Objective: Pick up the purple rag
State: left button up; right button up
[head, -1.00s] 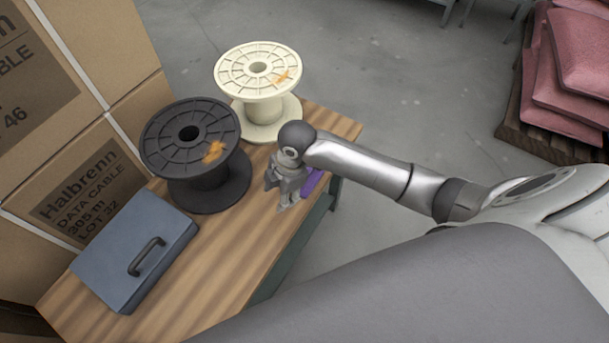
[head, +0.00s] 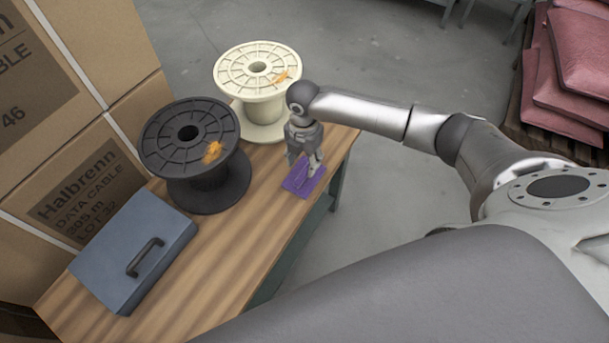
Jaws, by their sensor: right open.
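The purple rag (head: 298,187) lies flat on the wooden bench top, near its right edge, to the right of the black spool. My right gripper (head: 303,170) points down over the rag, with its fingers apart. The fingertips show against the rag's upper part and hide some of it; I cannot tell whether they touch it. My left gripper is out of the picture.
A black spool (head: 178,146) and a cream spool (head: 257,72) stand on the wooden bench (head: 222,262). A blue-grey box with a handle (head: 122,236) lies at the front left. Cardboard boxes (head: 85,190) rise along the left. Pink sacks (head: 572,70) lie stacked far right.

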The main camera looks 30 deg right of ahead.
aim_at(304, 171)
notch_tip(304, 171, down, 5)
jog(key=shift+d+r, duration=0.1)
grip_shut()
dwell(0.4)
jog(key=shift+r, duration=0.5)
notch_tip(304, 171, up, 3)
jog(key=shift+s+f, duration=0.15)
jog(key=shift+f, duration=0.05)
jog(key=s+a+r+p, duration=0.1)
jog(key=s+a+r, duration=0.4)
jog(key=s+r, duration=0.4)
jog(key=shift+s+a+r, duration=0.2)
jog(key=shift+s+a, duration=0.2)
jog(key=shift+s, duration=1.35)
